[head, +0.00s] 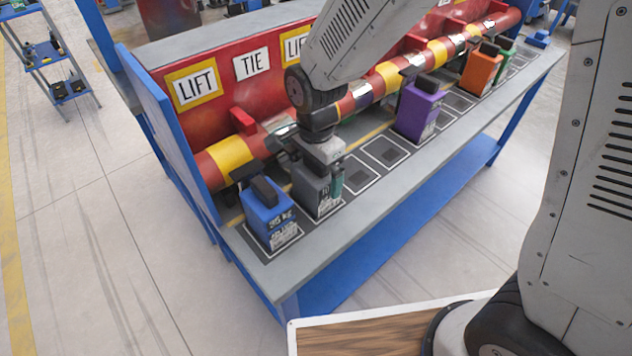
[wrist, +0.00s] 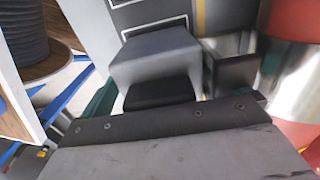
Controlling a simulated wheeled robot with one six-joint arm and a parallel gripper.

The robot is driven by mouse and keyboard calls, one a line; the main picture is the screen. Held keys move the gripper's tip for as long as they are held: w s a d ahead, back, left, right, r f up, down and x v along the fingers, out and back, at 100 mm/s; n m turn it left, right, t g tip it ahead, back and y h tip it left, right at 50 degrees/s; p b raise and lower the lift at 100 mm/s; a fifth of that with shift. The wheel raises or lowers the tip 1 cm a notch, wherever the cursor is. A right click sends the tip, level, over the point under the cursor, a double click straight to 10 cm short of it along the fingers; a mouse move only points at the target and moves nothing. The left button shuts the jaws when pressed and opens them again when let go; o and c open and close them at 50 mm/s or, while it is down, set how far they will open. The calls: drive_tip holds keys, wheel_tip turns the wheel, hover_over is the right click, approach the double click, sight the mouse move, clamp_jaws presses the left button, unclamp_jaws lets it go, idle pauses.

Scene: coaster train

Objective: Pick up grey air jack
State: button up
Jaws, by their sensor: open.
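The grey air jack (head: 314,192) stands upright in a marked bay on the bench, second from the near end, just right of the blue jack. My gripper (head: 322,166) is right over it, pointing down, with a teal finger beside the jack's right side. In the wrist view the jack's grey top (wrist: 155,58) and a dark part (wrist: 160,95) sit close in front of my gripper (wrist: 158,100). The jaws are open around the jack's upper part. Whether they touch it I cannot tell. The far finger is mostly hidden.
A blue jack (head: 268,215) stands close on the left. A purple jack (head: 418,108) and an orange jack (head: 481,70) stand farther right, with empty bays (head: 385,150) between. A red and yellow pipe (head: 235,152) runs behind, before a red panel with signs.

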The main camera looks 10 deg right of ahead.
drive_tip(key=shift+f, duration=0.65)
drive_tip(key=shift+r, duration=0.1)
drive_tip(key=c, duration=1.6)
